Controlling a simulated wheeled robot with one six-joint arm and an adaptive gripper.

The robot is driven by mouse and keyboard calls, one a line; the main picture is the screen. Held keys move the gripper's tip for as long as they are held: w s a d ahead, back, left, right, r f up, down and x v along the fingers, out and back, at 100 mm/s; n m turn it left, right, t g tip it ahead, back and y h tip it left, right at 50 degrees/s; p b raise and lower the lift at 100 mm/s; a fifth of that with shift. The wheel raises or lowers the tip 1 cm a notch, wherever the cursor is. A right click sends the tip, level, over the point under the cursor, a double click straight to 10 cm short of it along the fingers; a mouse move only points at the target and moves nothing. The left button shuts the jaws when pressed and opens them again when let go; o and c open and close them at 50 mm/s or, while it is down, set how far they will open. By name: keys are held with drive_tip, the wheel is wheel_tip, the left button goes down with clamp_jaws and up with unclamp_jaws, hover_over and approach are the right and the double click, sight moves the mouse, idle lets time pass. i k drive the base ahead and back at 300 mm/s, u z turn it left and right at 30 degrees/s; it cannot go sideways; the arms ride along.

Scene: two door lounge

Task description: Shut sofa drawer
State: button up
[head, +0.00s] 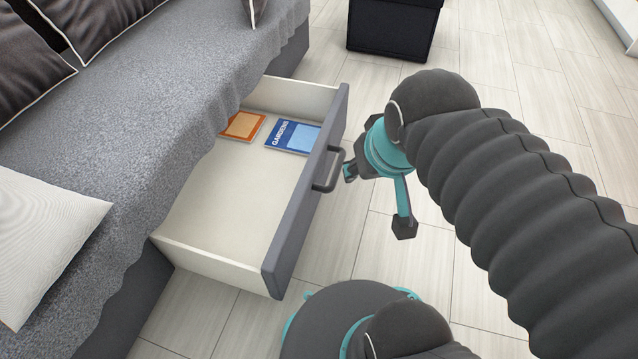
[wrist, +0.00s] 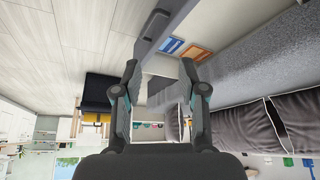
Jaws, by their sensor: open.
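The sofa drawer (head: 225,190) stands pulled out from under the grey sofa (head: 160,90). Its grey front panel (head: 300,210) carries a dark bar handle (head: 330,168), which also shows in the wrist view (wrist: 153,23). My gripper (head: 376,200) is open and empty on the outer side of the front panel, with one fingertip close beside the handle in the head view. I cannot tell whether it touches. In the wrist view the open fingers (wrist: 160,68) have the handle ahead of them, not between them.
A blue book (head: 293,136) and an orange book (head: 242,125) lie flat inside the drawer. A dark box-like seat (head: 394,28) stands at the back. Cushions (head: 45,240) lie on the sofa.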

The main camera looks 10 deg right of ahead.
sight(242, 217)
drive_tip(key=k, duration=0.5)
drive_tip(key=z, duration=0.95)
drive_tip(key=i, duration=0.75)
drive_tip(key=u, duration=1.7)
